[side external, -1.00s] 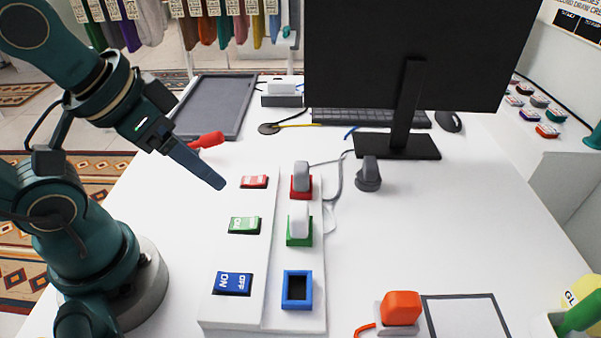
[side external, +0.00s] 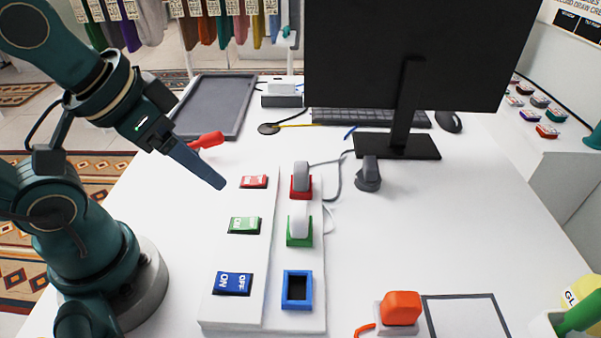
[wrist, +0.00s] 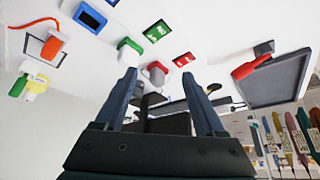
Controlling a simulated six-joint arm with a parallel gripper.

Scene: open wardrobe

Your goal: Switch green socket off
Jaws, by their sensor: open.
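The green switch (side external: 244,225) sits on the white panel, between the red switch (side external: 254,182) and the blue switch (side external: 233,283). It also shows in the wrist view (wrist: 157,31); which way its rocker is tipped I cannot tell. The green socket (side external: 300,241) is to its right and has a white plug (side external: 299,219) in it. My gripper (side external: 222,185) is above the table, up and left of the green switch and apart from it. In the wrist view, my gripper (wrist: 166,75) has its fingers wide apart with nothing between them.
The red socket (side external: 301,192) holds a grey plug; the blue socket (side external: 297,289) is empty. An orange plug (side external: 401,308) lies at the front. A monitor (side external: 420,50) stands at the back. A red-handled tool (side external: 208,139) and a grey tray (side external: 215,105) lie behind my gripper.

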